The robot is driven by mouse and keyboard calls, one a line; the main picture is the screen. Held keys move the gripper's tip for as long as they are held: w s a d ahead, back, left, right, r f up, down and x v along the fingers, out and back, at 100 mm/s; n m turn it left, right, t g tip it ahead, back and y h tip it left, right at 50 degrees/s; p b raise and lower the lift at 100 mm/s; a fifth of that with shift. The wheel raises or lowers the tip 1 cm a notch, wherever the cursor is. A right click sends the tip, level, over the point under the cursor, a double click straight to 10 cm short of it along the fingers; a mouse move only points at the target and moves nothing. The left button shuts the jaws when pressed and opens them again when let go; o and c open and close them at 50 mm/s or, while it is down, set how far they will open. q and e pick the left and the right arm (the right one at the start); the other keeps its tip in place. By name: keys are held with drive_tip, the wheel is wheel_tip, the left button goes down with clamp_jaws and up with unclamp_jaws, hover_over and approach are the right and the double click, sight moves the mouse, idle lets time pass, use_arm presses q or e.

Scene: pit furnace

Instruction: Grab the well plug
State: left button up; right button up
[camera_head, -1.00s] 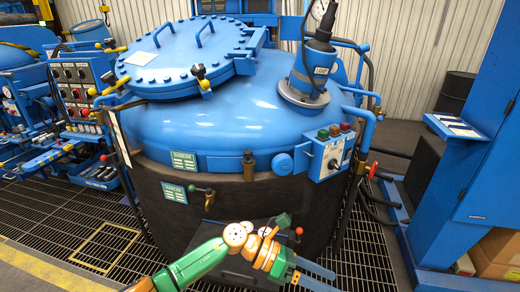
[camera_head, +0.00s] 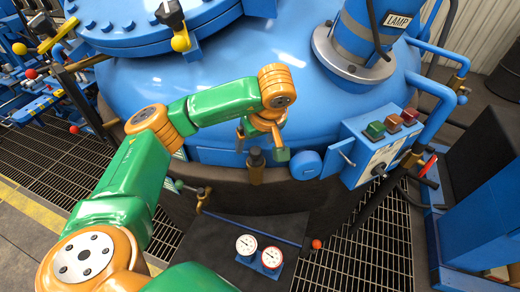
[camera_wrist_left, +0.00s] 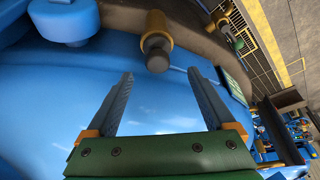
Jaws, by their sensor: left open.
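A dark round-ended plug in a brass fitting (camera_head: 256,166), which looks like the well plug, sits on the front of the blue furnace vessel, at its lower rim. In the left wrist view the plug (camera_wrist_left: 156,50) lies just beyond the fingertips, roughly in line with the gap between them. My left gripper (camera_head: 261,145) is open and empty, just above the plug in the head view; its forearm partly hides the vessel. In the wrist view the spread fingers of the left gripper (camera_wrist_left: 160,75) do not touch the plug. My right gripper is not in view.
A blue round cap (camera_head: 306,165) and a control box (camera_head: 380,148) with buttons sit right of the plug. A brass valve (camera_head: 203,198) is lower left. Two gauges (camera_head: 259,250) stand below. The bolted lid (camera_head: 130,25) is above.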

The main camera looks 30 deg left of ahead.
sight(256, 151)
use_arm(q)
drive_tip(key=shift+s+d+f+p, duration=0.1)
drive_tip(key=shift+f+p, duration=0.35)
drive_tip(key=shift+f, duration=0.15)
drive_tip(key=shift+s+d+f+p, duration=0.1)
drive_tip(key=shift+f+p, duration=0.3)
drive_tip(key=shift+f, duration=0.2)
drive_tip(key=x, duration=0.2)
drive_tip(key=shift+w+a+f, duration=0.1)
drive_tip(key=shift+w+f, duration=0.1)
drive_tip(key=shift+f, duration=0.05)
drive_tip(key=shift+w+a+f, duration=0.1)
drive_tip(key=shift+w+f, duration=0.1)
drive_tip(key=shift+s+r, duration=0.1)
drive_tip(key=shift+s, duration=0.05)
drive_tip(key=c, duration=1)
clamp_jaws()
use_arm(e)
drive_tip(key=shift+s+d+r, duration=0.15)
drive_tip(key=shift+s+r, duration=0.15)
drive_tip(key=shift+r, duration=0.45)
